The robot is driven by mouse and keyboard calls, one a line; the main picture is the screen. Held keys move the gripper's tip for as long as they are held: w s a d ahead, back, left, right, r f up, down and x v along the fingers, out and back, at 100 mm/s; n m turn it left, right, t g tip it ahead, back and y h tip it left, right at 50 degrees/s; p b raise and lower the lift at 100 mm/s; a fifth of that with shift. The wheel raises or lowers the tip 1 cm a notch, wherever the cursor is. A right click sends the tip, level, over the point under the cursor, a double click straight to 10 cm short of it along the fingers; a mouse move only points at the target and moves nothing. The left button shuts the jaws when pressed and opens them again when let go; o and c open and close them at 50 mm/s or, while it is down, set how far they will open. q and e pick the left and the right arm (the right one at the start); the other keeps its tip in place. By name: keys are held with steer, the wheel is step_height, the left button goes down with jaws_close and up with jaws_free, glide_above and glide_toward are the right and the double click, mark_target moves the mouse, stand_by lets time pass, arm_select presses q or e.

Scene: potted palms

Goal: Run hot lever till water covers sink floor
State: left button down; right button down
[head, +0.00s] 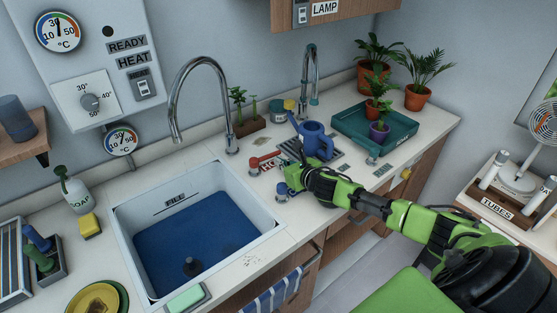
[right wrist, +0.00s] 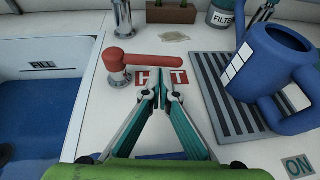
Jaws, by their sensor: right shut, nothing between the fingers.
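The red hot lever (head: 265,160) stands on the counter right of the sink; in the right wrist view its handle (right wrist: 155,62) points right from a metal post. A red HOT label (right wrist: 176,77) lies beside it. My right gripper (head: 291,176) is shut and empty; its fingertips (right wrist: 160,76) overlap the label's middle letter, near the handle, contact unclear. The sink (head: 270,222) has a FILL mark (head: 175,201) on its back wall. Its bottom looks blue (head: 195,235); I cannot tell water from floor colour. No stream shows at the tall faucet (head: 177,105). My left gripper is out of view.
A blue lever (head: 282,188) sits near my right gripper. A blue watering can (head: 316,139) stands on a dark drip grate (right wrist: 218,95) close right. Beyond are a green tray (head: 390,145) and potted palms (head: 418,97). A sponge (head: 90,226) and soap bottle (head: 73,188) stand left.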

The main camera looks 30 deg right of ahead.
steer(key=shift+w+f, duration=0.25)
steer(key=shift+w, duration=0.25)
steer(key=shift+r, duration=0.1)
steer(key=shift+w+d+r, duration=0.15)
steer(key=shift+w+d, duration=0.1)
steer(key=shift+w, duration=0.55)
steer(key=shift+r, duration=0.1)
steer(key=shift+d+p, duration=0.1)
steer(key=shift+p, duration=0.25)
